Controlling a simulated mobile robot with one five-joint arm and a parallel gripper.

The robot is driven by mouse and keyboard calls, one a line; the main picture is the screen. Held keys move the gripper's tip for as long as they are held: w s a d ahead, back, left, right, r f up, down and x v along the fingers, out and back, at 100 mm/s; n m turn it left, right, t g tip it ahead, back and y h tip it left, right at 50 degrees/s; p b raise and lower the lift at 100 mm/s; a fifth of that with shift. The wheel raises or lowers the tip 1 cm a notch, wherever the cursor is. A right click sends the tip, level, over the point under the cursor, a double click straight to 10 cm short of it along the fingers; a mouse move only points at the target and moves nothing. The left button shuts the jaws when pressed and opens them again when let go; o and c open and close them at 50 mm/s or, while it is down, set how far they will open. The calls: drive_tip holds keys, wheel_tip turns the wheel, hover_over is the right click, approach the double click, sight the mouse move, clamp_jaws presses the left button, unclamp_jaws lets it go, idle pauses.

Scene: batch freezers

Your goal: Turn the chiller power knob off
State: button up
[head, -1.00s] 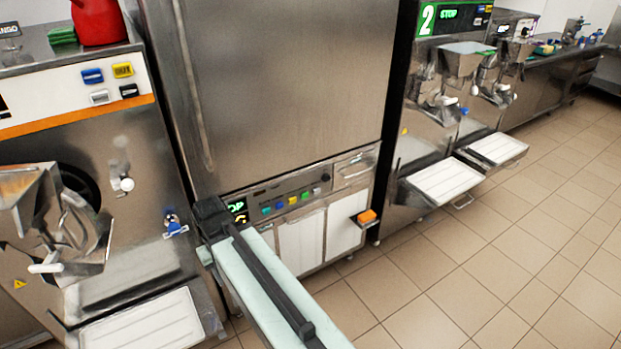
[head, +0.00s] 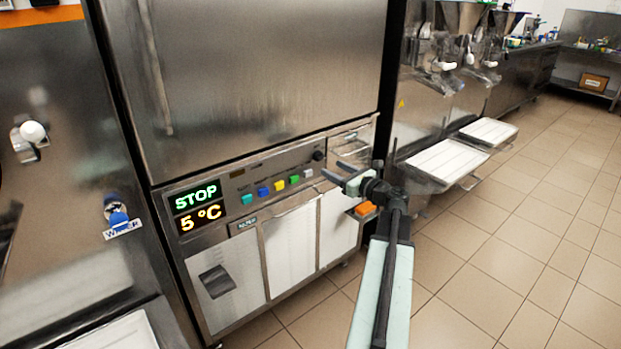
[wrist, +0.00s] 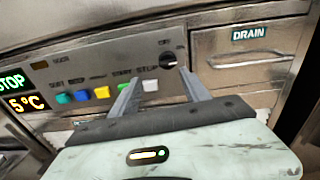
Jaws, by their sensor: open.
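The chiller's power knob (head: 318,156) is a small black round knob at the right end of the grey control panel (head: 222,180). In the wrist view the knob (wrist: 168,60) sits under a small "OFF" label, with its pointer direction too small to read surely. My gripper (head: 331,168) is open and empty, in front of the panel just below and right of the knob in the head view. In the wrist view my gripper (wrist: 159,76) has its fingers spread, the right fingertip near the knob. I cannot tell whether it touches. The display (head: 197,205) reads STOP and 5 °C.
Coloured buttons (head: 263,191) line the panel left of the knob. A drawer marked DRAIN (wrist: 250,58) is to its right. An orange block (head: 366,209) sits on a small ledge below my gripper. White trays (head: 447,160) jut out at the right; the floor is open.

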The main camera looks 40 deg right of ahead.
sight(323, 158)
drive_tip(key=shift+m+h, duration=0.3)
drive_tip(key=shift+m, duration=0.2)
drive_tip(key=w, duration=0.2)
drive_tip(key=w+d, duration=0.1)
drive_tip(key=w, duration=0.2)
drive_tip(key=w+d, duration=0.1)
drive_tip(key=w, duration=0.1)
drive_tip(key=shift+w+r, duration=0.2)
drive_tip(key=shift+c, duration=0.3)
